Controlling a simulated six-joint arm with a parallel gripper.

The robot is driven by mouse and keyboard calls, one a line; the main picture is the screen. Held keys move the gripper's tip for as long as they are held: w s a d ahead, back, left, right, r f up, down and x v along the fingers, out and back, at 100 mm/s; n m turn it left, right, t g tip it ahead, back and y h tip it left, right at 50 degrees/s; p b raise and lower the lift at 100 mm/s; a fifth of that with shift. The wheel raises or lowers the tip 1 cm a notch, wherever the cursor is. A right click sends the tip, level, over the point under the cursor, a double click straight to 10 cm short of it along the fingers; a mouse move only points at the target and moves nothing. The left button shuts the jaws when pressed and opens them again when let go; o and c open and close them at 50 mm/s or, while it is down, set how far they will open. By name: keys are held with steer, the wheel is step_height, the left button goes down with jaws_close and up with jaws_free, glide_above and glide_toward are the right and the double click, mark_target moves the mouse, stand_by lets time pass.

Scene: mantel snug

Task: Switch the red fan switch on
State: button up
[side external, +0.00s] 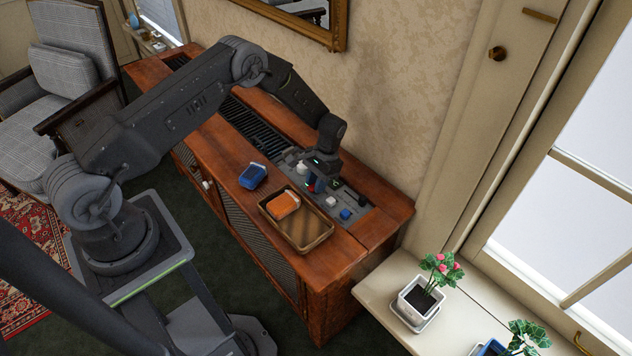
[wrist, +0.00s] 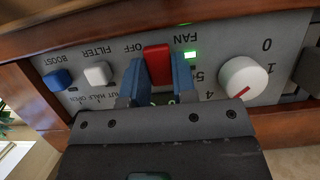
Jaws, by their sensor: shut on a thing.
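The red fan switch (wrist: 157,62) sits on the grey control panel (wrist: 120,45) between the upside-down labels OFF and FAN. My gripper (wrist: 159,82) has its blue fingers on either side of the switch and is shut on it. A small green light (wrist: 190,55) is lit beside the switch, under FAN. In the side external view, my gripper (side external: 315,184) points down at the panel and a little of the red switch (side external: 310,189) shows beside it. The lower part of the switch is hidden in the wrist view.
A white knob (wrist: 243,78) is right of the switch; white (wrist: 97,73) and blue (wrist: 57,79) buttons are left. On the wooden cabinet, a tray (side external: 309,238) holds an orange thing (side external: 283,205), with a blue container (side external: 253,176) beside it.

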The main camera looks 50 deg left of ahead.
steer(key=o, duration=0.9)
steer(key=shift+r, duration=0.1)
steer(key=v, duration=1.3)
steer(key=shift+w+r, duration=0.1)
steer(key=shift+r, duration=0.2)
